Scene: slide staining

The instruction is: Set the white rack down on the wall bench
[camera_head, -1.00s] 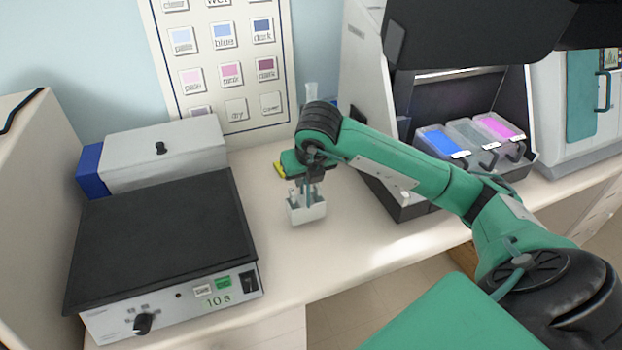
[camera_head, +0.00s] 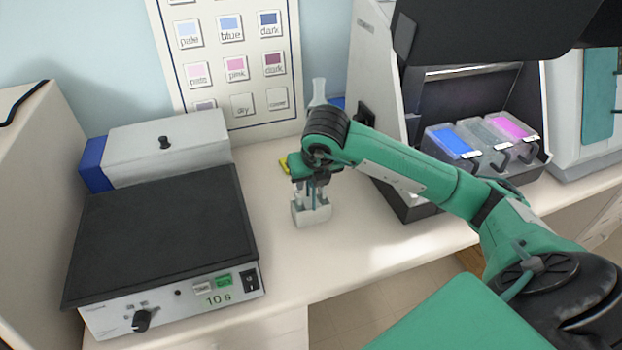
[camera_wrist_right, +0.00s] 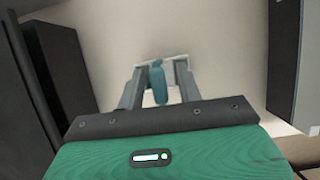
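The white rack (camera_head: 311,212) is upright at the bench in the head view, right of the hot plate. Its bottom is at or just above the bench top; I cannot tell if it touches. My right gripper (camera_head: 312,188) is above it, pointing down, with its fingers on either side of the rack's upper part. In the right wrist view the fingers (camera_wrist_right: 158,78) flank a teal upright piece (camera_wrist_right: 158,84), with the pale rack (camera_wrist_right: 176,60) at their tips. The wall bench (camera_head: 350,250) is cream. My left gripper does not show.
A black-topped hot plate (camera_head: 160,235) stands left, with a grey-lidded box (camera_head: 165,148) behind it. A yellow item (camera_head: 284,163) and a clear flask (camera_head: 318,92) are behind the rack. A dark-framed station with coloured trays (camera_head: 455,142) stands right. Bench is clear in front of the rack.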

